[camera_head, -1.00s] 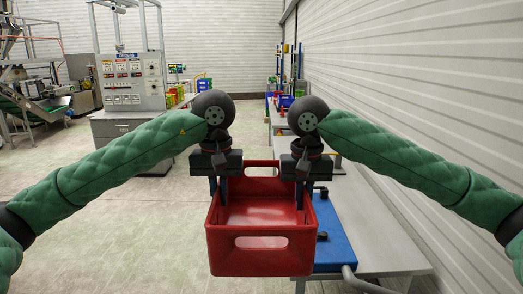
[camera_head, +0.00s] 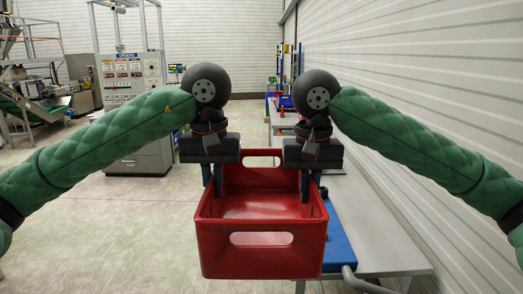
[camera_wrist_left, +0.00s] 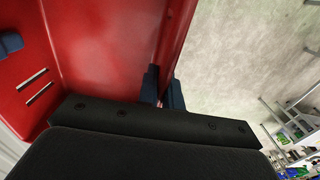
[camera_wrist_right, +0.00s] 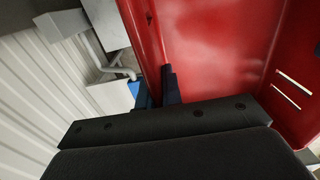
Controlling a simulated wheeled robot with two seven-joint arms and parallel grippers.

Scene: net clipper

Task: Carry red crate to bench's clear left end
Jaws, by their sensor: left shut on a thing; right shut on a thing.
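The red crate (camera_head: 262,263) hangs between my two grippers in the middle of the head view, open side up and looking empty. My left gripper (camera_head: 212,193) is shut on the crate's left wall; in the left wrist view its fingers (camera_wrist_left: 165,90) straddle the red rim. My right gripper (camera_head: 311,187) is shut on the right wall, and its fingers (camera_wrist_right: 163,88) straddle that rim in the right wrist view. The grey bench (camera_head: 385,250) lies behind and to the right of the crate, partly hidden by it.
A blue board (camera_head: 339,245) lies on the bench beside the crate's right side. A grey metal tube (camera_head: 358,280) stands at the bench's near edge. A control cabinet (camera_head: 133,120) stands at back left. A ribbed wall (camera_head: 440,110) runs along the right. Open floor (camera_head: 110,235) lies to the left.

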